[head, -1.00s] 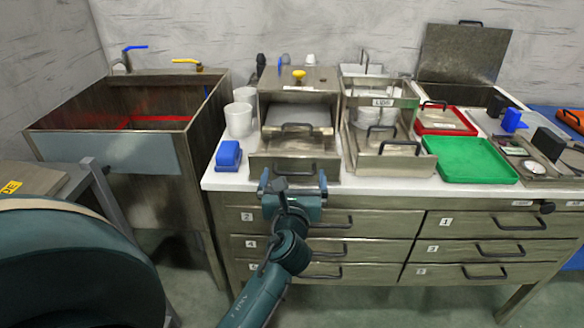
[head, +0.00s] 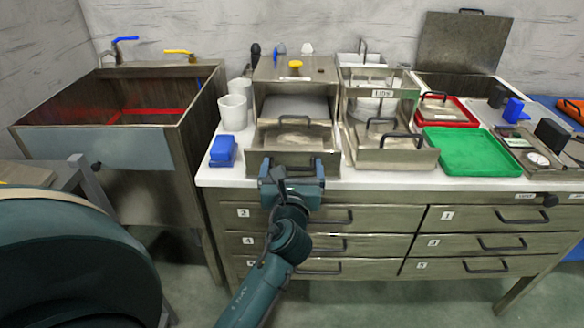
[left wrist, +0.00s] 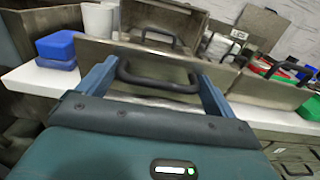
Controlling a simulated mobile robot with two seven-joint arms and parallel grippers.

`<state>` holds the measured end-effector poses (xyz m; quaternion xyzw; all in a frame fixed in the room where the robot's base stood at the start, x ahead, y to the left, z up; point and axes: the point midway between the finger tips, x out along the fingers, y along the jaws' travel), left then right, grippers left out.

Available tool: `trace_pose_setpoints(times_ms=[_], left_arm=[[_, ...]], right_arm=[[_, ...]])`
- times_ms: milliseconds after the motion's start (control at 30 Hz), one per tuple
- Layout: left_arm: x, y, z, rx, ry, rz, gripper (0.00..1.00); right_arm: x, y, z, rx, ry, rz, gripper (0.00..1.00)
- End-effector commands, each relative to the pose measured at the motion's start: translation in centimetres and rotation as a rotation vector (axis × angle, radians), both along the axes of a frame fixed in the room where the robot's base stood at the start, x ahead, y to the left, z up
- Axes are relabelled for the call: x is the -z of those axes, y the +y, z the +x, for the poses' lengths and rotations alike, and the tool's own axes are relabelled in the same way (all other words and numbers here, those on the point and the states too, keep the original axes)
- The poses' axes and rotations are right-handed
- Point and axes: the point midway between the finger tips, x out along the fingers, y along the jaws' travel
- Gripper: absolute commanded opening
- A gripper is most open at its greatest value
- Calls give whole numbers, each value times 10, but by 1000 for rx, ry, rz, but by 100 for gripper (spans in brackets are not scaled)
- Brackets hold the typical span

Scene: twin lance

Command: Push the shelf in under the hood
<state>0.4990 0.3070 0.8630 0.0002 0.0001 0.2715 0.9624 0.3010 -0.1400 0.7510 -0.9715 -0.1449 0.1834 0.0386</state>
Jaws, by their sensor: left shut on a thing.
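My right gripper is in neither view.
A blue block (head: 223,149) and white cups (head: 233,112) stand left of the hood. A metal tray (head: 395,155) with handles is close on the right, then a green tray (head: 470,150) and a red tray (head: 447,112). Drawers with bar handles lie below the worktop edge.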

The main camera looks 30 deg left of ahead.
Motion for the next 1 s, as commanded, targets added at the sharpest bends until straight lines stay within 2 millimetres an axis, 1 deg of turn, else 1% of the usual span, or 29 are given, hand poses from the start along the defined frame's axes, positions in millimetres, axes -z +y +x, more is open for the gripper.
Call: trace_pose_setpoints(times_ms=[33, 67, 300, 467, 567, 667, 767, 867, 1000], left_arm=[[0, 0, 0, 0, 0, 0, 74], [0, 0, 0, 0, 0, 0, 71], [0, 0, 0, 0, 0, 0, 52], [0, 1, 2, 0, -1, 1, 51], [-1, 4, 7, 0, 0, 1, 51], [-3, 10, 17, 1, -1, 3, 51], [-4, 20, 33, 1, -2, 3, 51], [-4, 33, 52, -1, -2, 3, 51], [-3, 53, 85, -1, -2, 4, 51]], right_arm=[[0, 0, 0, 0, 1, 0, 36], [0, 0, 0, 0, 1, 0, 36], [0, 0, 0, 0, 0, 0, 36], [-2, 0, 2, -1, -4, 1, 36], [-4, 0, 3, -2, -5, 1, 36], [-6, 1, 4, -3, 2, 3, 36], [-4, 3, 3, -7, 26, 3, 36], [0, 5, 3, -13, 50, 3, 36], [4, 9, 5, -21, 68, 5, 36]])
